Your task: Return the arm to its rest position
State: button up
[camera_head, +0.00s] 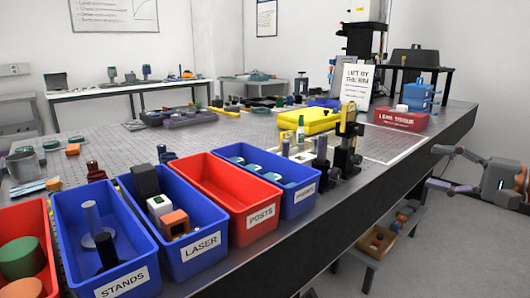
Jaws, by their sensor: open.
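My gripper (436,168) is at the right edge of the view, beyond the table's right side and over the floor. Its two fingers point left and are spread apart with nothing between them. The fingertips are close to the dark edge of the optical table (345,205) in the picture; I cannot tell the exact gap. Part of my arm shows behind the gripper, and the rest is outside the view.
Bins labelled STANDS (145,285), LASER (176,275) and POSTS (240,236) line the table's near edge. A red lens tissue box (400,120) and an upright sign (355,84) stand further back. Bare floor (460,250) lies below my gripper.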

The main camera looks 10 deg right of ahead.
jog(key=s+a+f+n+g+h, duration=0.1)
jog(key=a+f+n+g, duration=0.5)
jog(key=a, duration=0.8)
jog(key=a+f+n+g, duration=0.1)
jog(key=a+f+g, duration=0.45)
jog(key=a, duration=0.75)
jog(key=s+a+f+n+g+h, duration=0.3)
jog(key=s+a+f+h, duration=0.15)
jog(key=s+f, duration=0.5)
jog(key=s+d+f+n+g+h, duration=0.15)
jog(key=s+d+f+h, duration=0.25)
jog(key=s+f, duration=0.55)
notch_tip(320, 180, up, 25)
jog(key=s+p, duration=0.1)
jog(key=p, duration=2.3)
jog(key=shift+d, duration=0.45)
